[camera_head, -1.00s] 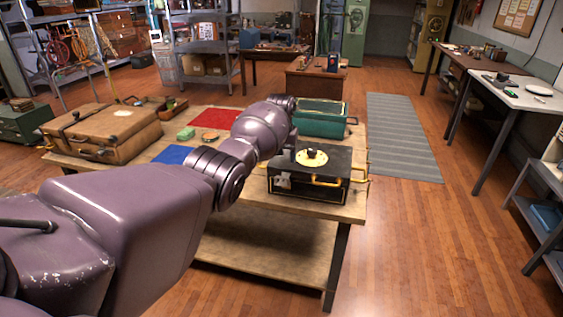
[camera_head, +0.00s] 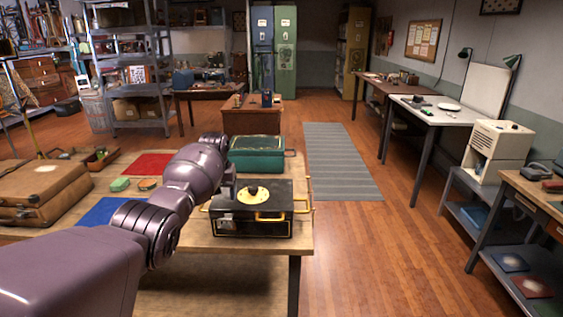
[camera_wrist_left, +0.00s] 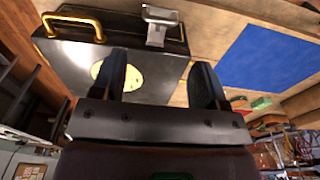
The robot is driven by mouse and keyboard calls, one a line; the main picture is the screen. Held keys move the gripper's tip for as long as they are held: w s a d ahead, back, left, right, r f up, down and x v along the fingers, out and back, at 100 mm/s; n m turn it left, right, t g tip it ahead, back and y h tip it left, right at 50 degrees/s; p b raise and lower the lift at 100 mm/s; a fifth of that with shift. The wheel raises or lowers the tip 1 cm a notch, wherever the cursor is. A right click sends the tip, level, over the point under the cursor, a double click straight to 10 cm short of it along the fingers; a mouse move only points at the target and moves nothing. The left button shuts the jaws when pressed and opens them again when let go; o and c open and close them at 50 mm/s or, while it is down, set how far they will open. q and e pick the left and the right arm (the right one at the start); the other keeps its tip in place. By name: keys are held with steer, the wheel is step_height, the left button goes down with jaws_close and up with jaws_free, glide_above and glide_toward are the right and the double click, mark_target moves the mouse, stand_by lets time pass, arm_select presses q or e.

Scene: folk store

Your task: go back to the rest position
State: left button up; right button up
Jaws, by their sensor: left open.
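My left arm reaches in from the left in the head view, over the wooden worktable (camera_head: 215,242). In the left wrist view my left gripper (camera_wrist_left: 160,76) shows two dark fingers wide apart with nothing between them. A black box (camera_head: 268,226) with yellow handles and a round cream disc (camera_head: 252,194) on top stands just right of the arm's end. In the wrist view the box (camera_wrist_left: 75,60) and the disc (camera_wrist_left: 128,77) lie beyond the fingers; whether they touch cannot be told. My right gripper is not in view.
A teal case (camera_head: 258,160) stands behind the black box. A brown suitcase (camera_head: 40,193), a red mat (camera_head: 147,164) and a blue mat (camera_head: 103,212) are on the table's left.

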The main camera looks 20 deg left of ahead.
arm_select(q)
steer(key=shift+w, duration=0.1)
steer(key=w+d+r+m+t+y, duration=0.1)
steer(key=w+d+r+m+t, duration=0.25)
steer(key=w+r+t, duration=0.6)
steer(key=s+d+f+m+t+h, duration=0.15)
steer(key=s+f, duration=0.25)
steer(key=s, duration=0.4)
steer(key=s+d+f+t, duration=0.3)
steer(key=s+f, duration=0.1)
steer(key=s, duration=0.3)
steer(key=s+d+f+m+t+h, duration=0.1)
steer(key=s+d+f+t, duration=0.2)
steer(key=s, duration=0.5)
steer(key=s+f+g, duration=0.2)
steer(key=s+f, duration=0.4)
steer(key=s, duration=0.4)
steer(key=s+f+n+g+y, duration=0.1)
steer(key=s+f+g, duration=0.1)
steer(key=s+f, duration=0.5)
steer(key=s+a+f+n+g, duration=0.1)
steer(key=s+f, duration=0.5)
steer(key=s, duration=0.7)
steer(key=shift+f+g, duration=0.3)
steer(key=shift+g, duration=0.2)
steer(key=shift+a+y, duration=0.1)
steer(key=shift+y, duration=0.15)
